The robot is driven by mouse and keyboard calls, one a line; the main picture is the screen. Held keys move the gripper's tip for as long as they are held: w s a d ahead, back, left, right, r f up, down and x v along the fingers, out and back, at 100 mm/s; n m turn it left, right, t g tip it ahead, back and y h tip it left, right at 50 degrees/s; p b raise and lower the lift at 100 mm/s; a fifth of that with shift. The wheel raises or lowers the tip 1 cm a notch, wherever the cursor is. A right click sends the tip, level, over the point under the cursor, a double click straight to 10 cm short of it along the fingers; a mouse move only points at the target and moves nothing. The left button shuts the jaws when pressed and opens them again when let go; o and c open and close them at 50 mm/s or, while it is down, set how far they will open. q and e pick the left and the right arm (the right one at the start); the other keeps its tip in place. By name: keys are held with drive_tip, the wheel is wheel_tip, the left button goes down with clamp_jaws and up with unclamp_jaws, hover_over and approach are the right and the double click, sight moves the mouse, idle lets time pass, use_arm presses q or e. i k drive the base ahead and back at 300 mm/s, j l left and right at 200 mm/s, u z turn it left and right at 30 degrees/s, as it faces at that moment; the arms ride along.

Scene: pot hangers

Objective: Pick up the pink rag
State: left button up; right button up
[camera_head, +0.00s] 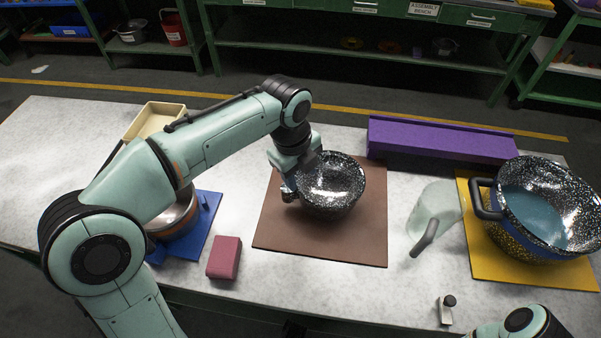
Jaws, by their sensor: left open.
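The pink rag (224,257) looks like a folded, dark pink block. It lies on the pale table's front part, between the blue mat and the brown mat. My left gripper (290,193) is open and points down at the left rim of the speckled black bowl, above the brown mat. It is up and to the right of the rag, apart from it. The bowl partly hides the fingers, and I cannot tell whether they touch the rim. Only a link of my right arm shows at the bottom right; its gripper is out of view.
The speckled bowl (335,190) sits on the brown mat (330,238). A pan (178,215) stands on the blue mat (207,228), partly behind my left arm. A large speckled pot (548,210), a clear jug (432,210) and a purple bar (440,142) occupy the right.

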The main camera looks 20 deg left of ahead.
sight(224, 254)
drive_tip(key=k, duration=1)
